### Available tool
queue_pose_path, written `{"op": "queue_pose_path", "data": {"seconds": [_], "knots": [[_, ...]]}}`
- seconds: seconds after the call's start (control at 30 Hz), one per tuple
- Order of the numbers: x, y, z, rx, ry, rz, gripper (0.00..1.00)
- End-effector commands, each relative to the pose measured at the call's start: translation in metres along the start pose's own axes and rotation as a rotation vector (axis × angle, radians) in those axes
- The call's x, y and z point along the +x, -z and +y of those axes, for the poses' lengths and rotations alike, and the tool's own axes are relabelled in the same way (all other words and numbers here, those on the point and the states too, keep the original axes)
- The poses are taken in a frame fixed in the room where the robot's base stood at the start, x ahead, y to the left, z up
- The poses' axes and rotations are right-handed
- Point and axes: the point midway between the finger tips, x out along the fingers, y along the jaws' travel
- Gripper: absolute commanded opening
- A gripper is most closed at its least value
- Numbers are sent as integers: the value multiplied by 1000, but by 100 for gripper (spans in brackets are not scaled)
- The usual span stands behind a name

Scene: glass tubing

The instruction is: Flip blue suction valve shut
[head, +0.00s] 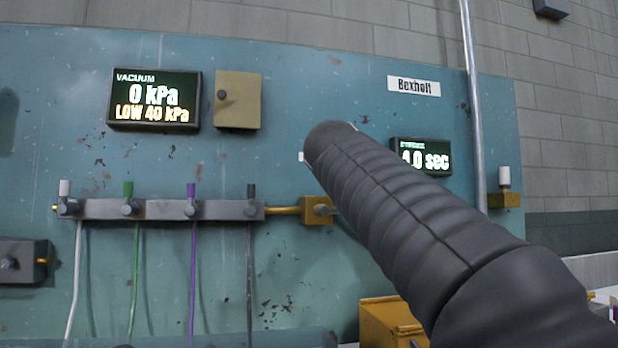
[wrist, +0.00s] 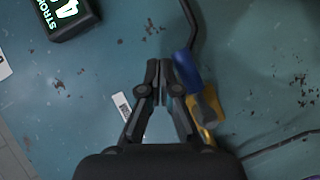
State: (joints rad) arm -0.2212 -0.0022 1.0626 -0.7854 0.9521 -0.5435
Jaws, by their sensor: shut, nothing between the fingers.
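The blue valve handle (wrist: 186,70) shows in the wrist view, right beside the right finger of my gripper (wrist: 166,68). I cannot tell whether the finger touches it. The brass valve body (wrist: 208,130) sits below the handle, with a grey part (wrist: 211,103) between them. My gripper is shut and empty, its fingertips close together in front of the teal panel. In the head view my dark sleeved arm crosses the panel and hides the gripper and the blue handle.
A grey manifold (head: 160,210) with white, green, purple and black valves lies at left, ending in a brass fitting (head: 318,211). The vacuum display (head: 154,99) reads 0 kPa, LOW 40 kPa. A vertical pipe (head: 472,110) stands at right. A dark hose (wrist: 195,25) shows in the wrist view.

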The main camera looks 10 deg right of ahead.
Motion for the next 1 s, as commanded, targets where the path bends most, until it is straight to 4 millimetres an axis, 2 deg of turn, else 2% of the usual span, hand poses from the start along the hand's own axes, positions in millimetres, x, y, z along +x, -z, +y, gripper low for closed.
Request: {"op": "queue_pose_path", "data": {"seconds": [0.23,0.57,0.8,1.0], "knots": [[-1,1,5,1,-1,0,0],[-12,9,38,3,-3,-1,0],[-56,-6,64,3,-3,1,0],[-81,-15,80,2,-2,-1,0]]}}
